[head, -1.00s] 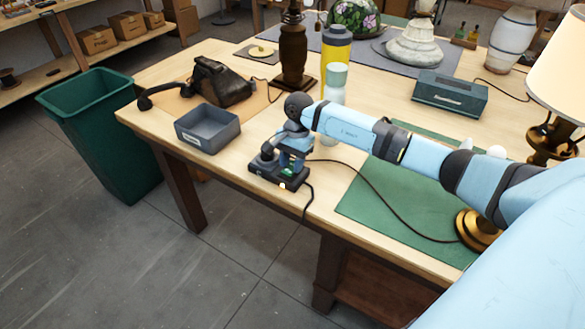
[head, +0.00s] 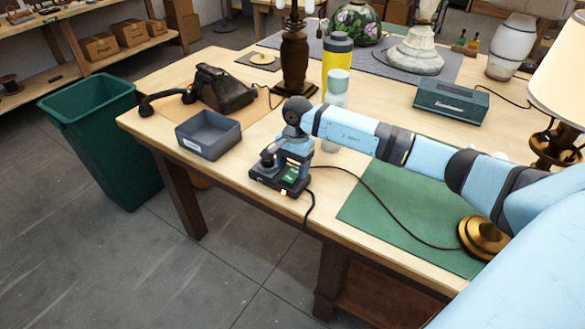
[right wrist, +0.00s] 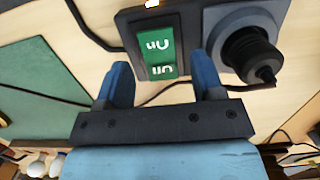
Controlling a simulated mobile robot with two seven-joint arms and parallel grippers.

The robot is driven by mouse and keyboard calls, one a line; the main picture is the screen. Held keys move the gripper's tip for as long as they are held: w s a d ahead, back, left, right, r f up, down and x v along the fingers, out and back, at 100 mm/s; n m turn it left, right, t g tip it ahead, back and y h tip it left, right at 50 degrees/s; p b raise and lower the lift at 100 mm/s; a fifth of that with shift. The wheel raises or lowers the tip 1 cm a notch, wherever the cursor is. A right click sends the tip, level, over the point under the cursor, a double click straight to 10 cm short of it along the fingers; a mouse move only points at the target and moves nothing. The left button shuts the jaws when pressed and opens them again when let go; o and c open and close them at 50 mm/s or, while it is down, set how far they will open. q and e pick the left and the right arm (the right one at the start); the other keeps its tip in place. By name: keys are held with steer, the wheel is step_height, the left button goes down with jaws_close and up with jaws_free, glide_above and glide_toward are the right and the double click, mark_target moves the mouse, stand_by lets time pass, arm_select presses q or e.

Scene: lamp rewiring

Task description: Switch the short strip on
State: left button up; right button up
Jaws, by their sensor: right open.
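The short strip (head: 262,182) is a small dark block near the table's front edge. In the right wrist view its dark case (right wrist: 190,22) carries a green rocker switch (right wrist: 160,48) with "On" lettering at both ends. A round black plug (right wrist: 245,42) sits in the strip beside the switch. My right gripper (right wrist: 163,78) is open and empty, its two blue fingers on either side of the switch's near end in the picture. In the head view it is over the strip; whether it touches is hard to tell. My left gripper is not in view.
A grey tray (head: 208,149) and a black telephone (head: 222,90) stand to the left of the strip. A bottle (head: 337,88) stands behind my right arm. A cord (head: 375,200) runs across the green mat (head: 395,222) to a brass lamp base (head: 482,238).

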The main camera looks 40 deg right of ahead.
mark_target(296, 169)
step_height(296, 169, up, 13)
steer(key=d, duration=0.1)
steer(key=shift+w+d+b, duration=0.3)
steer(key=shift+b, duration=0.1)
steer(key=shift+a+f, duration=0.1)
steer(key=shift+f, duration=0.05)
